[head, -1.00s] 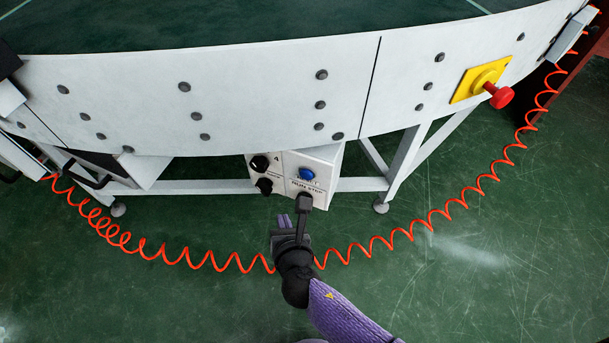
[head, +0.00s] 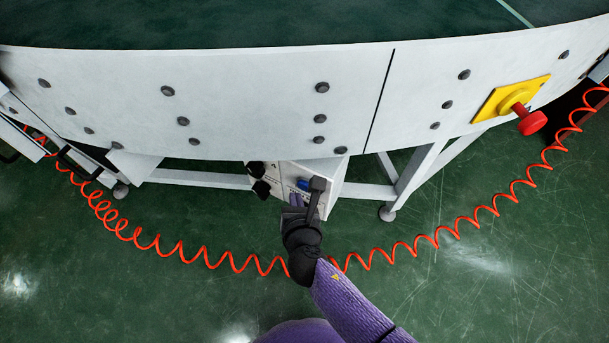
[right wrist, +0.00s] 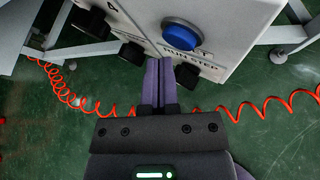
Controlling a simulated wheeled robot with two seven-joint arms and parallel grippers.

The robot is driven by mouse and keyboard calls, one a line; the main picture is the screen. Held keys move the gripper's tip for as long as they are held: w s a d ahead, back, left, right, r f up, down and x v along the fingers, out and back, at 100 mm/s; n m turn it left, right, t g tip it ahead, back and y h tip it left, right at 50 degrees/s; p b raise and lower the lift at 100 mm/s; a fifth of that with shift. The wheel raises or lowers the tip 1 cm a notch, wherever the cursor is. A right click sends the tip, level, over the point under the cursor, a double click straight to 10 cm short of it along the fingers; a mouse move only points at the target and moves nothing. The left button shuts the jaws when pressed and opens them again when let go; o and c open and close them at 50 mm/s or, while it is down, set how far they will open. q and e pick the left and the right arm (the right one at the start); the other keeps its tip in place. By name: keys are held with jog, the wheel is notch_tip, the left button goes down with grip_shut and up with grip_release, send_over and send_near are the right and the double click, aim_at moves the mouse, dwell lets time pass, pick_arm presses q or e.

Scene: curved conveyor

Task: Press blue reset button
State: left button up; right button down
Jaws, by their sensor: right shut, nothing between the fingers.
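The blue button (right wrist: 181,36) sits in a round metal ring on a light grey control box. In the head view the button (head: 303,184) is partly hidden behind my right gripper (head: 297,200). The control box (head: 331,175) hangs under the conveyor's side panel. In the right wrist view my right gripper (right wrist: 158,62) is shut and empty. Its purple fingertips point at the box, just below and left of the button. I see a gap between them and the button in the picture, but cannot tell the distance in depth. My left gripper is not in view.
Black knobs (right wrist: 91,22) are on the box left of the button, and another black knob (right wrist: 187,75) is below it. A red emergency button (head: 531,122) on a yellow plate is at the right. A coiled orange cable (head: 440,238) loops in front.

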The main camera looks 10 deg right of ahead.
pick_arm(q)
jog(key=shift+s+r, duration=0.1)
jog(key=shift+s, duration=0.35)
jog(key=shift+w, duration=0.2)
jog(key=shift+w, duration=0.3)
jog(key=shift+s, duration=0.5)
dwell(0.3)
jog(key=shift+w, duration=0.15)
pick_arm(e)
jog(key=shift+w+d, duration=0.1)
jog(key=shift+w+d, duration=0.15)
jog(key=shift+w, duration=0.1)
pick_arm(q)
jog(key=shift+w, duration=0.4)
